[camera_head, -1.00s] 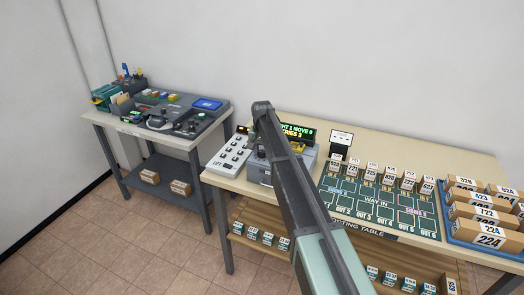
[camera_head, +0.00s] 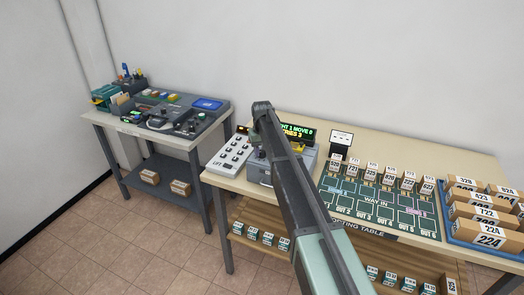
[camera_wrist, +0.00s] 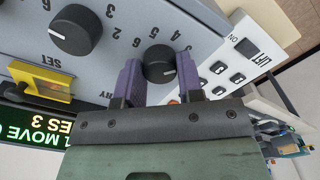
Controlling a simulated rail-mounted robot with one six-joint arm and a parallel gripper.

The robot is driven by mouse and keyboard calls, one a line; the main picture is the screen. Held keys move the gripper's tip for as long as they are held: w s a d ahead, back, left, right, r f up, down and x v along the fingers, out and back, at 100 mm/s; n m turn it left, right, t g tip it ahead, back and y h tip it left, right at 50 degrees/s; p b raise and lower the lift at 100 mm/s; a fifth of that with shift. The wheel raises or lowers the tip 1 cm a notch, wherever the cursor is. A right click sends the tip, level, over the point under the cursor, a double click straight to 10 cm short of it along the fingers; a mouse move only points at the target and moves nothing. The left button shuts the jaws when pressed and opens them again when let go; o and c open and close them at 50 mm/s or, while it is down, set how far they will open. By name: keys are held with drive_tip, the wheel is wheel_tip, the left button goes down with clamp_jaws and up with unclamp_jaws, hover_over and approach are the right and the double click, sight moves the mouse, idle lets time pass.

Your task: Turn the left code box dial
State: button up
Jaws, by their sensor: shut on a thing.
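The grey code box (camera_head: 258,172) stands on the table in the head view, mostly hidden behind my arm. In the wrist view its grey face (camera_wrist: 118,45) shows upside down, with two round black dials. My gripper (camera_wrist: 160,72) has its purple fingers on both sides of one dial, the left code box dial (camera_wrist: 159,62), nearest the LIFT panel, and is shut on it. The other dial (camera_wrist: 75,29) is apart from my fingers, beside the word SET. In the head view my gripper is hidden by the arm.
A yellow piece (camera_wrist: 45,82) sticks out near the other dial. A lit display (camera_head: 298,133) stands behind the box. The white LIFT button panel (camera_head: 232,155) is just left of it. A green sorting board (camera_head: 375,205) with small boxes lies to the right.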

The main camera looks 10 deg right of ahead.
drive_tip(key=o, duration=0.9)
wheel_tip(320, 180, up, 11)
drive_tip(key=p, duration=1)
drive_tip(key=shift+f+p, duration=0.15)
drive_tip(key=shift+p, duration=0.2)
